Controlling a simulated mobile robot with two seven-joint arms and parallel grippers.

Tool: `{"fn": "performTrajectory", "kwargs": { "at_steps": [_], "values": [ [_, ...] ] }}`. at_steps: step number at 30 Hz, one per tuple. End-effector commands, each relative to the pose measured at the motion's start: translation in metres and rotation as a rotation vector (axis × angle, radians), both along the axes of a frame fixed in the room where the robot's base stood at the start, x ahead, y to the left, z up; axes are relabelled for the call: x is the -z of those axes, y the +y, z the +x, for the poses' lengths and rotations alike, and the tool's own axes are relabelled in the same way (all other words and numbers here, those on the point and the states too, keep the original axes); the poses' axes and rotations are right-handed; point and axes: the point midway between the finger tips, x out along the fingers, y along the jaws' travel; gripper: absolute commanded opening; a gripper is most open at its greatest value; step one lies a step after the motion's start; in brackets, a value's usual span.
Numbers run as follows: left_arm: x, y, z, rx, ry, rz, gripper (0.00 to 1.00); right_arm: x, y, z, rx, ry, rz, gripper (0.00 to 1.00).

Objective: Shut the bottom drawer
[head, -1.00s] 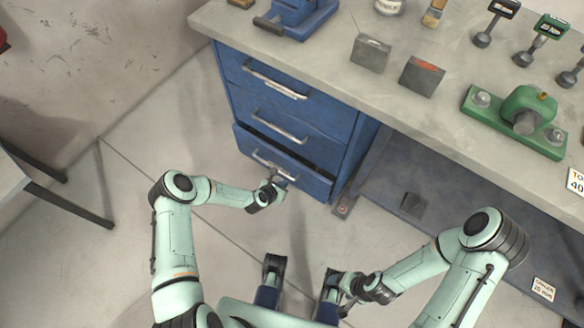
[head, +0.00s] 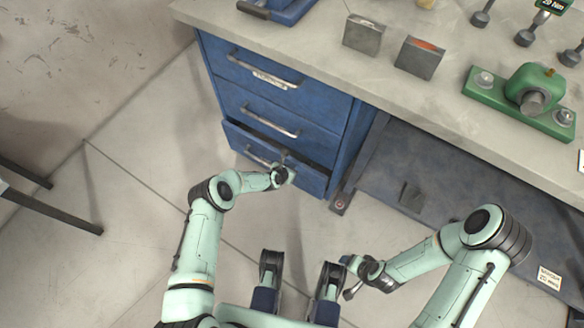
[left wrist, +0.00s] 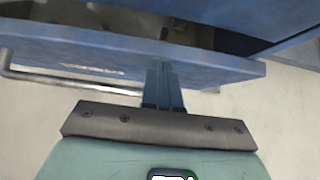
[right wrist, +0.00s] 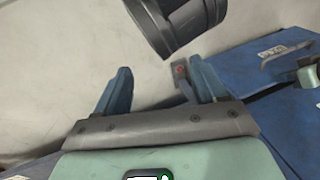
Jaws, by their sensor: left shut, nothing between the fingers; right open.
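The blue bottom drawer (head: 240,142) is the lowest of three in the cabinet under the workbench. It stands partly open, with a dark gap behind its front. Its metal handle (head: 257,156) also shows at the left in the left wrist view (left wrist: 70,84). My left gripper (head: 286,163) is at the drawer front, near the handle's right end. In the left wrist view its closed fingers (left wrist: 163,82) reach the drawer front and hold nothing; I cannot tell whether they touch it. My right gripper (right wrist: 157,78) is open and empty, low and away from the drawer.
The middle drawer (head: 270,118) and top drawer (head: 262,75) look shut. The workbench top (head: 320,60) carries a green fixture (head: 522,97) and small blocks. A dark panel (head: 450,180) fills the space right of the cabinet.

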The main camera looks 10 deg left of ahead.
Motion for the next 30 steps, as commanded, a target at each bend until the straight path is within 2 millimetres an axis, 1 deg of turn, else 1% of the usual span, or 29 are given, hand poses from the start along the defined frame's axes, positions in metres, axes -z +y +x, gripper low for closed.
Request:
{"fn": "performTrajectory", "kwargs": {
  "at_steps": [12, 14, 18, 21, 30],
  "values": [
    [0.000, -0.001, 0.004, 0.000, 0.000, 0.000, 0.00, 0.002, -0.001, 0.002, 0.003, -0.006, -0.003, 0.71],
    [0.001, -0.003, 0.008, 0.000, -0.001, 0.001, 0.00, 0.008, -0.003, 0.006, 0.007, -0.013, -0.009, 0.71],
    [0.004, -0.007, 0.021, -0.001, 0.000, 0.001, 0.00, 0.026, -0.014, 0.021, 0.027, -0.048, -0.032, 0.71],
    [0.002, -0.010, 0.026, -0.001, 0.001, 0.000, 0.00, 0.032, -0.018, 0.027, 0.036, -0.063, -0.043, 0.71],
    [-0.001, -0.010, 0.027, 0.000, 0.001, 0.000, 0.00, 0.030, -0.019, 0.028, 0.037, -0.069, -0.045, 0.71]
  ]
}}
